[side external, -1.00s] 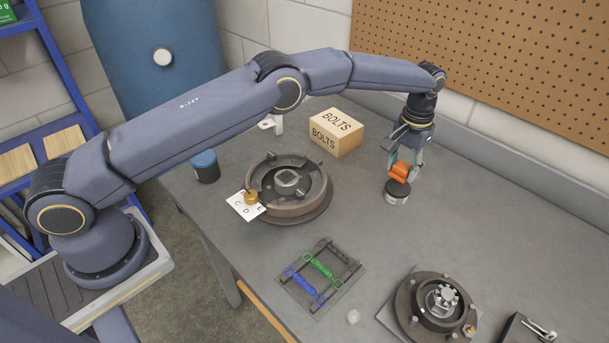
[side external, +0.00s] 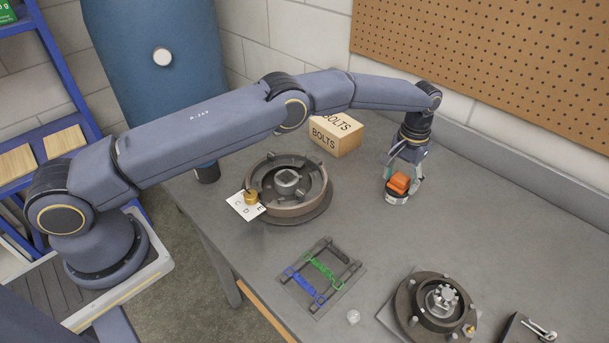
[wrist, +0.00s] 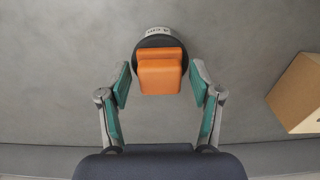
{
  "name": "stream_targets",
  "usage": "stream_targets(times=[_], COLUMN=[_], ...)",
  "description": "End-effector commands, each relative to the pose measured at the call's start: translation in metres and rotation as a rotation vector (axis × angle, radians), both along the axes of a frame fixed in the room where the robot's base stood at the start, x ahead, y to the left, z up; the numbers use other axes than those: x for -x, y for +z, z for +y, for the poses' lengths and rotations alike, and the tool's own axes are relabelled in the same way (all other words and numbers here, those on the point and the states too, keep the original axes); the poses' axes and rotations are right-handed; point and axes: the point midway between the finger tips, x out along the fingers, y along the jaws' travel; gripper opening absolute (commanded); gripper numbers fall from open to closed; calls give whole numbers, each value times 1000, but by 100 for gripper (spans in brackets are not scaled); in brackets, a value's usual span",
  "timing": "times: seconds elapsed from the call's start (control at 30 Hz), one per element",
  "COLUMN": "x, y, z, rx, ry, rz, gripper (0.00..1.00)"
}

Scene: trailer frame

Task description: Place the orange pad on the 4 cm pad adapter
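The orange pad (side external: 398,183) sits on top of the 4 cm pad adapter (side external: 396,198), a short round piece with a black top and a pale labelled side. In the wrist view, the orange pad (wrist: 160,75) covers much of the adapter's black top (wrist: 142,43); the dark rim shows around its far part. My gripper (wrist: 160,78) is open, with a gap between each fingertip and the pad. In the side view, my gripper (side external: 402,179) is down around the pad. The contact under the pad is partly hidden.
A cardboard BOLTS box (side external: 337,137) stands to the left of my gripper, near the wall. A round metal fixture (side external: 312,206), a rack with green and blue pieces (side external: 353,268) and another round fixture (side external: 403,304) lie toward the front. The bench right of the adapter is clear.

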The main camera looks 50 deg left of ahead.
Motion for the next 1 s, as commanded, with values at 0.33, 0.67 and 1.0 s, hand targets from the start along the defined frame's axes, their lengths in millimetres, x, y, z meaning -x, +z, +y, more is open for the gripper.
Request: stream_targets(times=[0.33,0.67,1.0], x=[0,-1,-1], y=[2,60,115], z=[0,0,0], rx=[0,2,1], ry=[0,0,0], rz=[-1,-6,-3], gripper=[71,71,71])
